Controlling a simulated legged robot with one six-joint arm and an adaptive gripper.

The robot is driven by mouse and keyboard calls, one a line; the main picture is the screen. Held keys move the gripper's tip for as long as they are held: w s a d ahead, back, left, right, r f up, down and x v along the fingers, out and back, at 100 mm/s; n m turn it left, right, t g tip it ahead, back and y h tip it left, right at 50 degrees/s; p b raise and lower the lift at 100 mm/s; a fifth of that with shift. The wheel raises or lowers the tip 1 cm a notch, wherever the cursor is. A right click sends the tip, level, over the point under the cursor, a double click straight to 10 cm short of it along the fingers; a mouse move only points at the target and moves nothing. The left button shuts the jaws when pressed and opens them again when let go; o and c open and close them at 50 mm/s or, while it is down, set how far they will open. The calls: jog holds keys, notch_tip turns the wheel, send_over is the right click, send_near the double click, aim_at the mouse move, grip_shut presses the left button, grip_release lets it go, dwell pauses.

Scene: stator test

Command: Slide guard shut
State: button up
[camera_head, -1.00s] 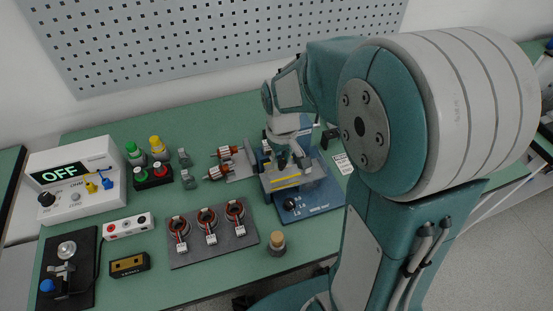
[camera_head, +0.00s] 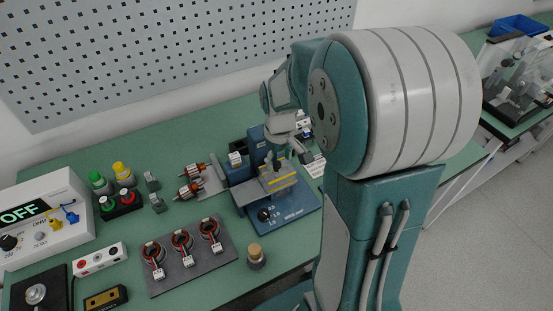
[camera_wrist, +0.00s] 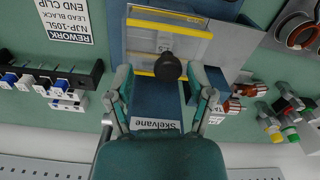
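Left of the machine lie copper-wound rotors (camera_head: 190,188) and a dark tray with ring stators (camera_head: 190,262). A cork-topped jar (camera_head: 256,256) stands in front. In the wrist view a black connector rack (camera_wrist: 50,83) is left of my gripper.

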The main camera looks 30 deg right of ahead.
aim_at(279, 162)
jog(key=shift+a+r, duration=0.1)
jog(key=shift+r, duration=0.25)
notch_tip(279, 162, up, 11)
dwell(0.3)
jog(key=shift+r, duration=0.15)
